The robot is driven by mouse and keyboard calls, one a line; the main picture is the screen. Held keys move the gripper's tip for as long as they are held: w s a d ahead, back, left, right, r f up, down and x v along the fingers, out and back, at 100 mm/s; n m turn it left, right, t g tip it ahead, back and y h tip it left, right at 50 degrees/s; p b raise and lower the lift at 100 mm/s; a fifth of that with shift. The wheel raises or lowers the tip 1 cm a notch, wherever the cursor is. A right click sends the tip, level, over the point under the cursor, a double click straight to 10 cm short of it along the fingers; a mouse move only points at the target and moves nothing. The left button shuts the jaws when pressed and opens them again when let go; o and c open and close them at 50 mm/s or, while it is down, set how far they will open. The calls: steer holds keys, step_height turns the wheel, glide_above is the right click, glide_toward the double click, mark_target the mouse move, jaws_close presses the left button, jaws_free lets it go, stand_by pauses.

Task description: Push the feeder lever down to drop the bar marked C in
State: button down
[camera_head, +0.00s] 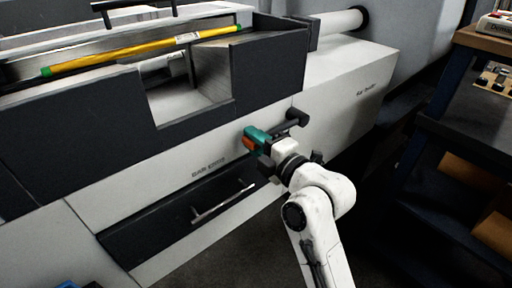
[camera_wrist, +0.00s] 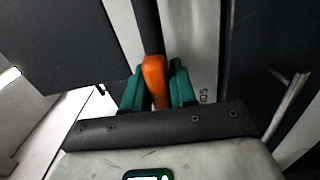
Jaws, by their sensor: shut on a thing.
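The feeder lever's orange grip (camera_head: 249,144) is at the front of the bar feeder (camera_head: 270,112), just below its dark upper housing. My gripper (camera_head: 257,135) has teal fingers, shut on this grip. In the wrist view the orange lever grip (camera_wrist: 155,80) stands between the two teal fingers of my gripper (camera_wrist: 156,68). The fingers hide part of the lever. A yellow bar (camera_head: 130,52) with green ends and a pale label lies in the slanted tray on top of the feeder. The label's letter is too small to read.
A dark drawer with a metal handle (camera_head: 222,201) lies below the lever. A black knob-like part (camera_head: 297,117) sticks out to the right of my fingers. A dark blue shelf rack (camera_head: 430,125) stands on the right, with dark floor between it and the feeder.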

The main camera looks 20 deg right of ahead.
steer(key=f+n+b, duration=0.1)
steer(key=f+b, duration=0.1)
steer(key=b, duration=0.1)
steer(key=f+n+b, duration=0.2)
steer(key=f+b, duration=0.1)
steer(key=shift+d+b, duration=0.2)
steer(key=shift+b, duration=0.15)
steer(key=c, duration=1)
jaws_free()
steer(key=shift+r, duration=0.1)
steer(key=v, duration=1)
steer(key=shift+s+d, duration=0.15)
steer(key=shift+s, duration=0.2)
